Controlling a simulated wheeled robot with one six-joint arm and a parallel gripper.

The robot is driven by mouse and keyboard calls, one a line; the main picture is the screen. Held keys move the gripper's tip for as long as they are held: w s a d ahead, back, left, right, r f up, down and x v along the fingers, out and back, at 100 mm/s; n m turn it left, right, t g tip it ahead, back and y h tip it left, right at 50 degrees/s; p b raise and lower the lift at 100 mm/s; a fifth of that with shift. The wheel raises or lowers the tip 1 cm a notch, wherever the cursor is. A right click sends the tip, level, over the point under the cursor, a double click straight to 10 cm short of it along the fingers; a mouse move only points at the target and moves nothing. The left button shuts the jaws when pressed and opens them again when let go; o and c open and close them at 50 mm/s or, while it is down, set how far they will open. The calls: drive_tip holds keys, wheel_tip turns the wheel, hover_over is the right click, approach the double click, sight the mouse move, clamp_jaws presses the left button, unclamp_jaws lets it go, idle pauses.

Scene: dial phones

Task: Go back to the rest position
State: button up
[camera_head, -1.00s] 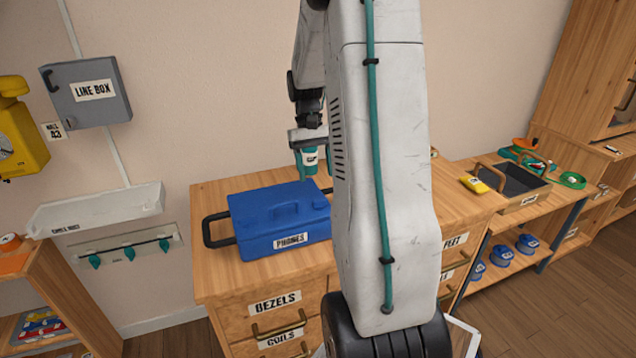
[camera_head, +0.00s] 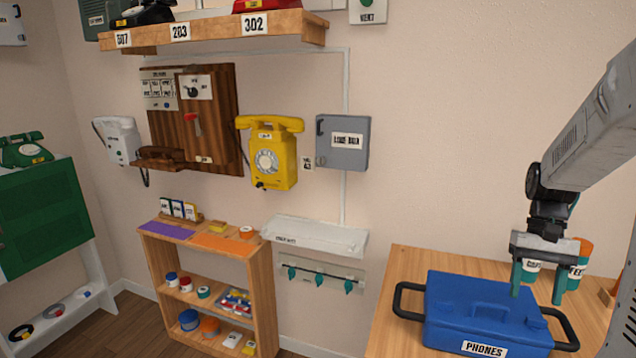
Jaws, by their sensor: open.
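My gripper (camera_head: 537,290) is at the right, pointing down with its two teal fingers apart. It is open, with nothing seen between the fingers. In the picture it overlaps the back right part of the blue case (camera_head: 470,308) labelled PHONES. I cannot tell whether the fingers touch the case. The case is closed and lies on the wooden bench top (camera_head: 415,262), with black handles at its sides. My arm reaches in from the upper right.
A teal and orange cup-like item (camera_head: 578,268) is right beside the gripper. A yellow dial phone (camera_head: 270,152) and a grey line box (camera_head: 342,142) hang on the wall. A low wooden shelf (camera_head: 265,290) stands left of the bench. Wall above the case is bare.

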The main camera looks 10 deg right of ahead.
drive_tip(key=s+a+r+n+t, duration=0.1)
drive_tip(key=s+a+r+n, duration=0.1)
drive_tip(key=a, duration=0.6)
drive_tip(key=s+a+r+n+t+h, duration=0.1)
drive_tip(key=s+a+r, duration=0.3)
drive_tip(key=a, duration=0.5)
drive_tip(key=s+a+r+n+t+h, duration=0.1)
drive_tip(key=s+a+r+n+t, duration=0.2)
drive_tip(key=s+a, duration=0.4)
drive_tip(key=shift+a+n, duration=0.3)
drive_tip(key=shift+a, duration=0.5)
